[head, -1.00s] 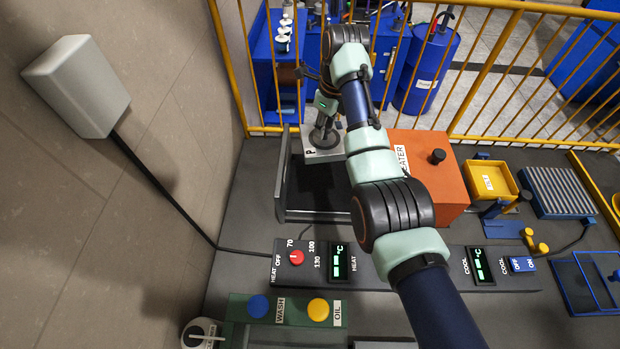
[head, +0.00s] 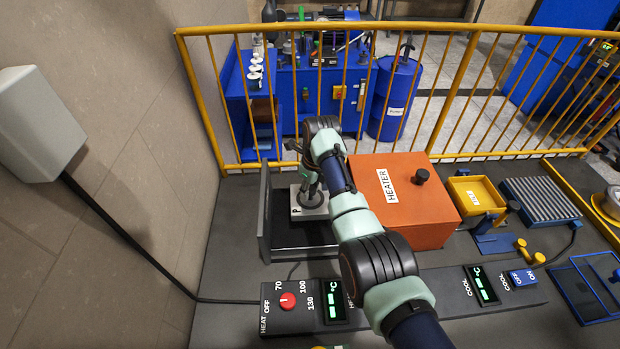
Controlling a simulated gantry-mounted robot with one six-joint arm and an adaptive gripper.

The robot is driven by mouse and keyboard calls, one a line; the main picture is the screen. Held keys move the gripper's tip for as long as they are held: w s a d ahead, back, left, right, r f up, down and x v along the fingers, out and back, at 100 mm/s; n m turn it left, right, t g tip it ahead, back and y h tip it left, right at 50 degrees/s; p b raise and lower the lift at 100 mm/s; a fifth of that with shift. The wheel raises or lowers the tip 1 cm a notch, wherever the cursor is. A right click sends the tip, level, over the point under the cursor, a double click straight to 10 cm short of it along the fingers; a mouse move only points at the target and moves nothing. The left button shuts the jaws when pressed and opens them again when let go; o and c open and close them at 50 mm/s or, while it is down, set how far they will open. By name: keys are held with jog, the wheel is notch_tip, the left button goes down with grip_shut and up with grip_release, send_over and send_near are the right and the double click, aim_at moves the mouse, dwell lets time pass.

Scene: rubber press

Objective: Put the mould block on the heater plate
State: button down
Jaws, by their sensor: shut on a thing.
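The mould block (head: 306,209) is a pale grey, flat block marked "P". My gripper (head: 312,190) is above it and shut on its upper part; the fingers are small and partly hidden by the wrist. The block is over the back part of the dark heater plate (head: 295,236), to the left of the orange heater box (head: 405,200). The plate's front part is bare. I cannot tell whether the block touches the plate. My arm hides the right side of the plate.
A grey upright panel (head: 265,212) stands along the plate's left side. A heat control box with a red knob (head: 288,300) lies in front. A yellow bin (head: 475,195) and ribbed cooling plate (head: 540,200) are to the right. A yellow railing (head: 400,95) runs behind.

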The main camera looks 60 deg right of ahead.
aim_at(310, 198)
jog(key=shift+d+f+b, duration=0.1)
jog(key=shift+f+b, duration=0.7)
jog(key=shift+f, duration=1.7)
jog(key=shift+w, duration=0.1)
jog(key=shift+f, duration=0.15)
jog(key=c, duration=0.8)
grip_release()
jog(key=shift+f, duration=0.1)
jog(key=r+p, duration=0.1)
jog(key=r, duration=0.3)
jog(key=s+r+p, duration=0.1)
jog(key=r+p, duration=0.1)
jog(key=r, duration=0.2)
jog(key=r+p, duration=0.1)
jog(key=r, duration=0.3)
jog(key=shift+s+a+r, duration=0.1)
jog(key=shift+s+a, duration=0.15)
jog(key=shift+s, duration=0.15)
